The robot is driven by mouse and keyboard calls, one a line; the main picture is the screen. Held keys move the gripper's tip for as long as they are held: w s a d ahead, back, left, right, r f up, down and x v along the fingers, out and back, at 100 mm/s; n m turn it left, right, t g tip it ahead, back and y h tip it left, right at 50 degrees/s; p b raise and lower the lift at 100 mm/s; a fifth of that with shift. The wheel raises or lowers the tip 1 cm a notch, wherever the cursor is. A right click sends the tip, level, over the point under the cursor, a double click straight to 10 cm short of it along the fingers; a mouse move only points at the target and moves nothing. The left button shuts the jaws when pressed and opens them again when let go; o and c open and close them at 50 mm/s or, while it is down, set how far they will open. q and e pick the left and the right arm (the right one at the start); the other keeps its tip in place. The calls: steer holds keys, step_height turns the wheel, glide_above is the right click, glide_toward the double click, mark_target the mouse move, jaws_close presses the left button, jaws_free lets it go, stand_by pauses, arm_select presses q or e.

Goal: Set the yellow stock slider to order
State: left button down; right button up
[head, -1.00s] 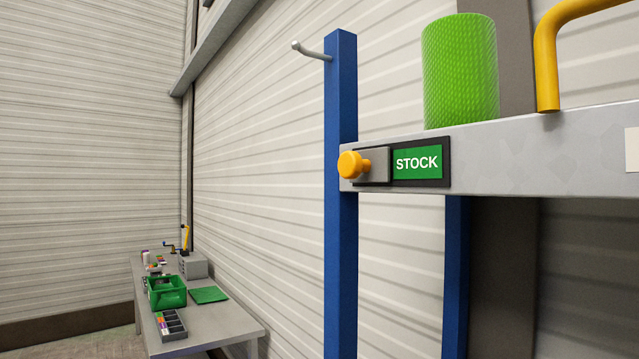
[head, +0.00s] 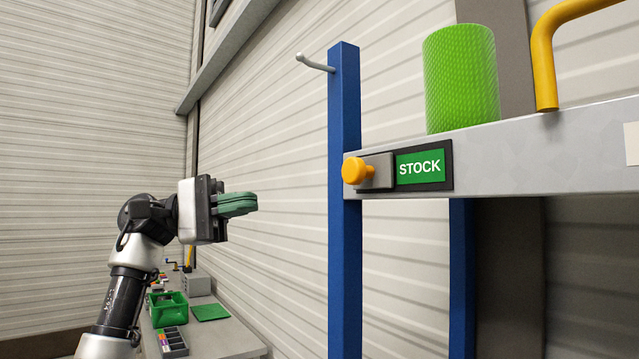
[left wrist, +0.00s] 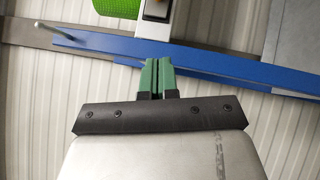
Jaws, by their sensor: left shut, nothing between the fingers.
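The stock slider is a dark frame with a grey sliding plate and a round yellow knob (head: 357,170) at its left end. The plate covers the left part, and a green label reading STOCK (head: 420,166) shows to its right. It sits on the front edge of a grey shelf (head: 510,155). My left gripper (head: 252,202) has green fingers, shut and empty, and is to the left of the knob and a little lower, apart from it. In the left wrist view its fingers (left wrist: 157,76) are together, pointing at the blue post. My right gripper is not in view.
A blue post (head: 344,260) with a metal hook (head: 315,62) stands at the shelf's left end. A green mesh roll (head: 460,80) and a yellow bent bar (head: 544,60) are on the shelf. A workbench (head: 235,335) with a green bin (head: 168,310) is lower left.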

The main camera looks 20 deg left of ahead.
mark_target(360, 179)
arm_select(q)
steer(key=s+p+x, duration=0.1)
steer(key=p+x, duration=0.1)
steer(key=x, duration=0.4)
steer(key=s+p+x, duration=0.1)
steer(key=p+x, duration=0.1)
steer(key=x, duration=0.4)
steer(key=shift+s+d+r, duration=0.35)
steer(key=shift+d, duration=0.2)
steer(key=s+d, duration=0.1)
steer(key=d, duration=0.1)
steer(key=s+d+b, duration=0.1)
steer(key=s+d, duration=0.1)
steer(key=s+d+b, duration=0.1)
steer(key=d, duration=0.1)
steer(key=shift+s, duration=0.4)
steer(key=shift+w+a, duration=0.1)
steer(key=shift+a, duration=0.05)
